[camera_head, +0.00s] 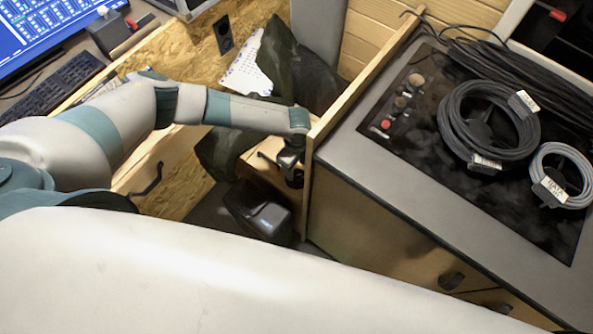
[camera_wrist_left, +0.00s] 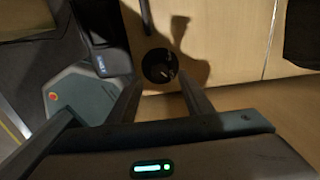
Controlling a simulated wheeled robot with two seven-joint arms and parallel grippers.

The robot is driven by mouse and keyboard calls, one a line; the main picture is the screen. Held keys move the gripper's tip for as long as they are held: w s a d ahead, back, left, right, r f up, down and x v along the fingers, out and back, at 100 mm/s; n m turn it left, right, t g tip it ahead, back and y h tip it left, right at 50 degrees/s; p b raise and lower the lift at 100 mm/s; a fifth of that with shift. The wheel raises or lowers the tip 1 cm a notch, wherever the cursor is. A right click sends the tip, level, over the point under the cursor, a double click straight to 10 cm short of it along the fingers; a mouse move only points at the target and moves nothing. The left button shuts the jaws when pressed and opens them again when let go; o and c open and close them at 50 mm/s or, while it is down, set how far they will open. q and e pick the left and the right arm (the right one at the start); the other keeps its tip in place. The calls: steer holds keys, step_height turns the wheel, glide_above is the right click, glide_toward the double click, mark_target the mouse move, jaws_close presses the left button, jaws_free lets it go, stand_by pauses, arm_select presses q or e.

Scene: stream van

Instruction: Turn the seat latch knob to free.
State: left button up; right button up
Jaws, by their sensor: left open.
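The seat latch knob (camera_wrist_left: 160,66) is a round black knob with small pale marks, on a light wood panel (camera_wrist_left: 225,40) in the left wrist view. My left gripper (camera_wrist_left: 160,80) is open, its two fingers pointing at the knob, one on either side of it in the picture. I cannot tell whether they touch it. In the head view my left gripper (camera_head: 291,168) reaches down beside the wooden cabinet edge, and I cannot make out the knob clearly there. The knob's exact setting is too small and dark to read. My right gripper is not in view.
A grey-topped cabinet (camera_head: 350,165) with coiled cables (camera_head: 487,125) stands close to the right of my left gripper. A black box-like object (camera_head: 258,212) lies below it. Dark cloth (camera_head: 298,65) is behind. A desk with a keyboard (camera_head: 55,85) is at the upper left.

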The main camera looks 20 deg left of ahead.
mark_target(296, 175)
arm_select(q)
steer(key=shift+f, duration=2.35)
steer(key=c, duration=1.1)
